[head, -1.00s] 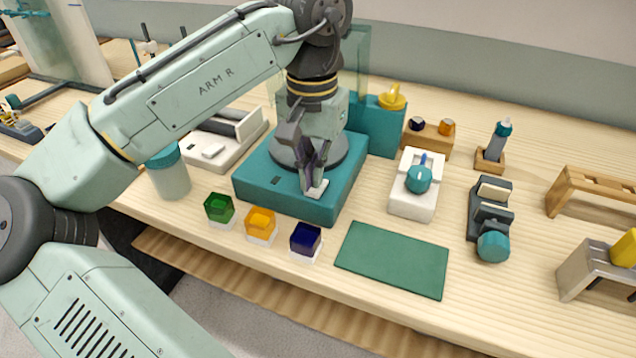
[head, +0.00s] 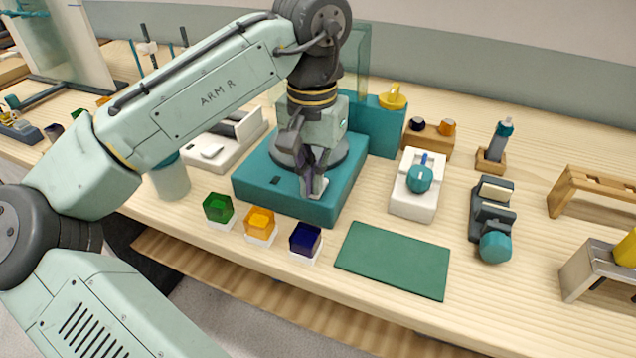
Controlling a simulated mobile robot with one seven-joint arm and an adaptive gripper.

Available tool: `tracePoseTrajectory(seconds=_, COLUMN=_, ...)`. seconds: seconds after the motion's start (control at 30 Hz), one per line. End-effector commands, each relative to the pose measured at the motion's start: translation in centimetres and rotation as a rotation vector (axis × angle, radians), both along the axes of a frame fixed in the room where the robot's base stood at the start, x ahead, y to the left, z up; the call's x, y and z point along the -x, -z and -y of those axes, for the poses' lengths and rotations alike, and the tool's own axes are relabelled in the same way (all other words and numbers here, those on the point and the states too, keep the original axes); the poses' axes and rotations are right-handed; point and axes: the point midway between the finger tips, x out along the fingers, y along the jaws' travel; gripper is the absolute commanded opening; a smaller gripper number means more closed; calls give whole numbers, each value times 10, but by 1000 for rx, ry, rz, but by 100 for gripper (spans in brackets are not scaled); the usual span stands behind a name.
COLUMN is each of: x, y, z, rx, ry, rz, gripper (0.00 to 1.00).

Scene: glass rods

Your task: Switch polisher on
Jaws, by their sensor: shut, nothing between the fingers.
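The polisher is a teal box (head: 262,178) with a dark grey round disc (head: 283,152) on top. A small pale switch (head: 320,187) sits near its front right corner, partly hidden by my fingers. A small dark mark (head: 275,181) is on the top to the left of it. My gripper (head: 309,190) points down over that front part, fingers shut and empty. Its tips are at the switch. I cannot tell whether they touch it or which way the switch is tipped.
Green (head: 218,208), amber (head: 260,223) and dark blue (head: 305,240) glass pieces stand on white bases in front. A green mat (head: 393,260) lies front right. A white device with a teal knob (head: 419,178) stands right of the polisher. A teal-lidded jar (head: 170,181) stands left.

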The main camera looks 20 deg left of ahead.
Motion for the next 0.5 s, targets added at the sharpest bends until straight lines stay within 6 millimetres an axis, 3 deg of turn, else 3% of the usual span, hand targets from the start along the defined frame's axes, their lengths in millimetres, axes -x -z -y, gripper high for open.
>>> tracePoseTrajectory(seconds=0.27, x=0, y=3, z=0, rx=0, ry=1, rz=-1, gripper=0)
tracePoseTrajectory(seconds=0.5, x=0, y=-12, z=0, rx=1, ry=1, rz=-1, gripper=0)
